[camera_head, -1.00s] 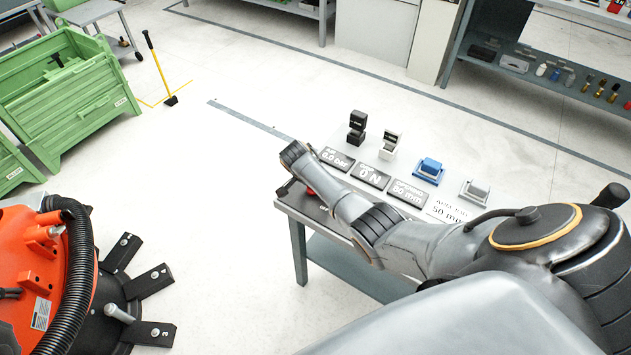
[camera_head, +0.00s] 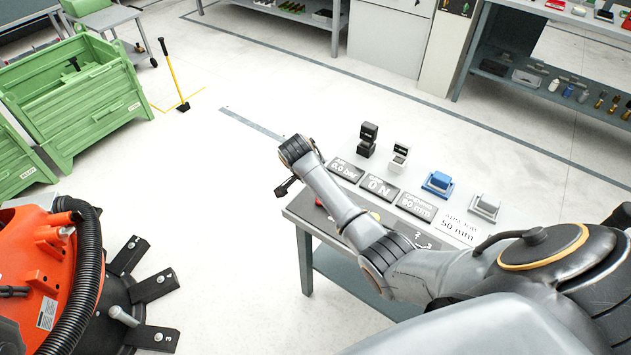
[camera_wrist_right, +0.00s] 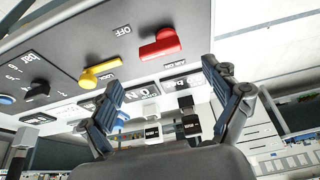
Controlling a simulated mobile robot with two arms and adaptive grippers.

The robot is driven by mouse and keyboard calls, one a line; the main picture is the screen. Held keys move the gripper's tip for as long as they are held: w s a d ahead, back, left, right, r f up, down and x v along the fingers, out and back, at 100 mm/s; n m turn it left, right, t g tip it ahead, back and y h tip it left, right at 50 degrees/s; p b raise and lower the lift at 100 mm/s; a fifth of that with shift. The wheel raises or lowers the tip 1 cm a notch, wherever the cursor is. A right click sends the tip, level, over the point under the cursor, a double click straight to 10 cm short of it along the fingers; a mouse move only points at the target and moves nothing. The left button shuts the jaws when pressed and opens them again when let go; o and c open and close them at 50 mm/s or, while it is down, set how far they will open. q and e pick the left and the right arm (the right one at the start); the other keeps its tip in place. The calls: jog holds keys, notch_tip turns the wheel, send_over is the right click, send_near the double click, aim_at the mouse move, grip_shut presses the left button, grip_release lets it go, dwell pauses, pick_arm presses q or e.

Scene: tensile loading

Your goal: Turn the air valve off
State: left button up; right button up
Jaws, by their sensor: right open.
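A red valve handle (camera_wrist_right: 160,46) is on the dark sloped panel in the right wrist view, with its bar reaching left from its raised hub. An "OFF" label lies up and left of it, and a label that seems to read "AIR ON" lies below right. In the head view only a bit of red handle (camera_head: 320,203) shows beside my arm. My right gripper (camera_wrist_right: 160,78) is open and empty, its fingers spread below the red handle and apart from it. In the head view the right gripper (camera_head: 285,187) hangs past the table's left edge. My left gripper is not in view.
A yellow handle (camera_wrist_right: 98,77), a black knob (camera_wrist_right: 37,90) and a blue knob (camera_wrist_right: 6,99) sit along the same panel. Display plates (camera_head: 381,187) and small fixtures (camera_head: 438,184) stand behind on the table.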

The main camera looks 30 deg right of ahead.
jog(key=shift+v, duration=2)
